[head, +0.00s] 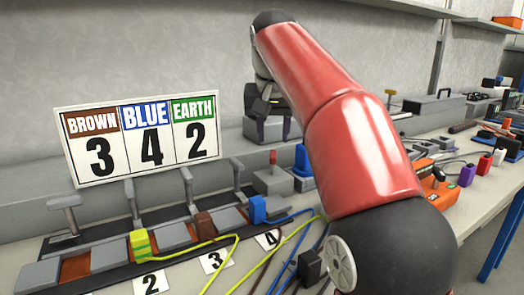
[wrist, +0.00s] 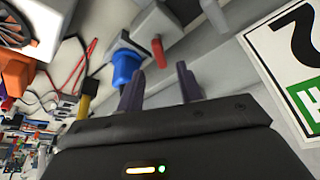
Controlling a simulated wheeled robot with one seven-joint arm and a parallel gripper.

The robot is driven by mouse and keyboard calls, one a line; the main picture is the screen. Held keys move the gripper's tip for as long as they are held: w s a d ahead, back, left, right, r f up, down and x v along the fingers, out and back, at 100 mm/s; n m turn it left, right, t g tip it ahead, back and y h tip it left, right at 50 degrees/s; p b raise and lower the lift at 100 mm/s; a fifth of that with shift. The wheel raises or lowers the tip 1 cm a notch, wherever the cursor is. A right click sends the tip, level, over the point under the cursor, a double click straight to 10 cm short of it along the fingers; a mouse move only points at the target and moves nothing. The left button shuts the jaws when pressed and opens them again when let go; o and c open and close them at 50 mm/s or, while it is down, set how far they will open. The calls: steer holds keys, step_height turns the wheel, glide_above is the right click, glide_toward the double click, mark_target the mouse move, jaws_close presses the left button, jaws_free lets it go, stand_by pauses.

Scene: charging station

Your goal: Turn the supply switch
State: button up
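A small grey box with a red lever (head: 273,158) stands at the back of the bench and looks like the supply switch; no label on it is readable. In the wrist view the red lever (wrist: 158,52) lies beyond the fingertips, roughly in line with the gap between them. A blue-topped unit (head: 302,160) stands just right of it; its blue part (wrist: 125,66) also shows in the wrist view. My gripper (head: 270,136) hangs above and behind the lever, near the wall. In the wrist view its two fingers (wrist: 160,80) are apart with nothing between them.
A sign (head: 143,138) reads BROWN 3, BLUE 4, EARTH 2. Below it is a terminal block (head: 88,262) with raised levers. Yellow-green (head: 142,246), brown (head: 204,224) and blue (head: 257,209) connectors sit at it, with loose wires in front. Tools crowd the right.

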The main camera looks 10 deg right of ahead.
mark_target(273, 154)
steer(key=b+x, duration=0.1)
steer(key=x, duration=0.4)
steer(key=shift+f, duration=0.25)
jaws_close()
